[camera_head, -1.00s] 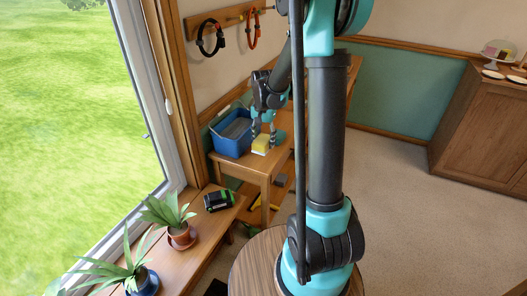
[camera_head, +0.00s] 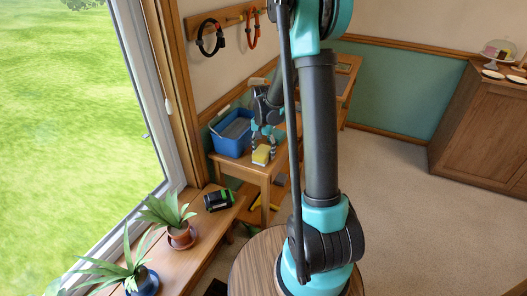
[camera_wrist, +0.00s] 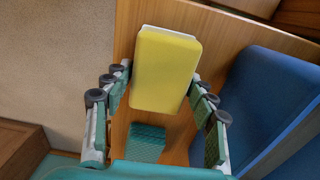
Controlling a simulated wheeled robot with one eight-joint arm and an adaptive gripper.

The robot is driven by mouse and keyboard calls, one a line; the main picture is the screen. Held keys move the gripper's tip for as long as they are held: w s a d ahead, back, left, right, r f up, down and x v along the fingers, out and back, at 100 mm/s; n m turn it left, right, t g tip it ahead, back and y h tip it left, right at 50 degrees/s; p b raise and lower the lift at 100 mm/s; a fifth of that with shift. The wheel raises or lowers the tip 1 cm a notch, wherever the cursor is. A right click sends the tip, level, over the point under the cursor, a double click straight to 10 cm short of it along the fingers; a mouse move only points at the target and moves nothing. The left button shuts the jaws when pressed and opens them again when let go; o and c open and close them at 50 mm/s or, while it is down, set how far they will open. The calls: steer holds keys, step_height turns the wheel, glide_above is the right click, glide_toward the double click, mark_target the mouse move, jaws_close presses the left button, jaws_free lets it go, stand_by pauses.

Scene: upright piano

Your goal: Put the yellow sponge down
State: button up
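The yellow sponge (camera_head: 261,156) is at the near end of the wooden table, beside the blue bin. In the wrist view the sponge (camera_wrist: 166,70) lies between my fingertips, with a pale layer along its far edge. My gripper (camera_head: 262,148) points down over the table. In the wrist view my gripper (camera_wrist: 162,78) has its fingertips against both sides of the sponge, so it looks shut on it. The sponge's underside is hidden, so I cannot tell whether it touches the tabletop.
The blue bin (camera_head: 228,148) stands just left of the sponge. In the wrist view a teal block (camera_wrist: 147,142) lies on the table close to the sponge. A low bench in front holds potted plants (camera_head: 178,238) and a black-and-green object (camera_head: 219,200).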

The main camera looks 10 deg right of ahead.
mark_target(264, 149)
steer(key=shift+o, duration=0.9)
steer(key=shift+r, duration=0.1)
step_height(264, 149, up, 11)
steer(key=s+d+f+n+t, duration=0.1)
steer(key=s+f+n+t, duration=0.1)
steer(key=s, duration=0.9)
steer(key=s+d+f+n+t, duration=0.2)
steer(key=s+f+n, duration=0.2)
steer(key=s, duration=0.7)
steer(key=shift+s+d+n, duration=0.3)
steer(key=shift+s+n, duration=0.05)
steer(key=shift+n, duration=0.25)
